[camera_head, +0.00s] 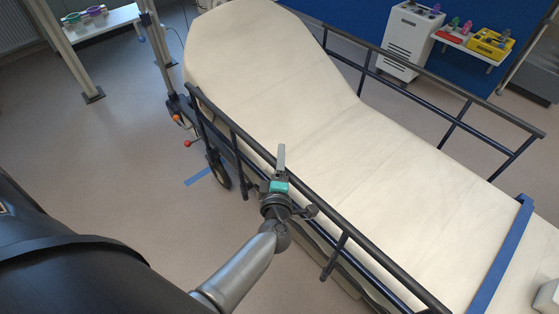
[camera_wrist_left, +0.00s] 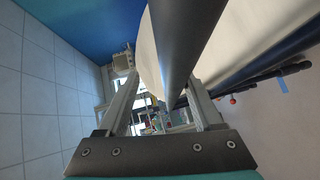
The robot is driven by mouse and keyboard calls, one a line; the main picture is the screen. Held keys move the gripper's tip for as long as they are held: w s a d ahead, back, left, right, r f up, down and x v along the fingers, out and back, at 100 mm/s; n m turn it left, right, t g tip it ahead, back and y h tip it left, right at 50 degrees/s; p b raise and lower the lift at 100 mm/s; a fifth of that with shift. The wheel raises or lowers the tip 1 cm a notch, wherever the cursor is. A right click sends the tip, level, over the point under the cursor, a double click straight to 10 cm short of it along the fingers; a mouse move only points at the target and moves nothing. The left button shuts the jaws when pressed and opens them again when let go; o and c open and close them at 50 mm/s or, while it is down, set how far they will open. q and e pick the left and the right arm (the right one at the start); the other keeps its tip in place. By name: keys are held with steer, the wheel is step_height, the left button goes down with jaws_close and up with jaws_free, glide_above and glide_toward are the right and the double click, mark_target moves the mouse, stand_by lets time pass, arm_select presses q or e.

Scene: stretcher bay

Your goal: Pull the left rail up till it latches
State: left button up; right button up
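The left rail (camera_head: 345,226) is a dark tube frame with posts on the near side of the stretcher. Its top bar runs along the mattress edge; I cannot see whether its latch is engaged. My left gripper (camera_head: 281,160) is at the middle of this rail, its fingers pointing over the top bar. In the left wrist view, the two grey fingers (camera_wrist_left: 163,100) stand apart, with the dark rail bar (camera_wrist_left: 185,45) passing across the gap between them. The fingers do not look closed on it. My right gripper is not in view.
The stretcher mattress (camera_head: 290,75) has a blue strap (camera_head: 503,255) across it. The far rail (camera_head: 420,72) stands raised above the mattress. Open floor lies left of the stretcher.

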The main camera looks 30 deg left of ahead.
arm_select(q)
steer(key=shift+r, duration=0.15)
steer(key=v, duration=1.5)
steer(key=shift+s, duration=0.1)
steer(key=s+d+f+m+g+h+b, duration=0.1)
steer(key=s+d+f+m+g+h, duration=0.15)
steer(key=f+m, duration=0.45)
steer(key=s+d+f+m+g+h+b, duration=0.1)
steer(key=s+d+f+m+h+b, duration=0.2)
steer(key=f, duration=0.9)
steer(key=s+d+f+m+g+h, duration=0.1)
steer(key=s+f+m+g+h, duration=0.15)
steer(key=f+m, duration=0.5)
steer(key=s+a+f+m+g+b, duration=0.1)
steer(key=s+a+f+m+g, duration=0.2)
steer(key=s+f, duration=0.4)
steer(key=s+a+f+m+g+b, duration=0.2)
steer(key=s+f, duration=0.6)
steer(key=s, duration=0.4)
steer(key=a+m+g, duration=0.1)
steer(key=a+g, duration=0.1)
steer(key=a, duration=0.1)
steer(key=shift+a+f+m+g+y, duration=0.3)
steer(key=shift+a+m+g+y, duration=0.05)
steer(key=shift+a+g+y, duration=0.05)
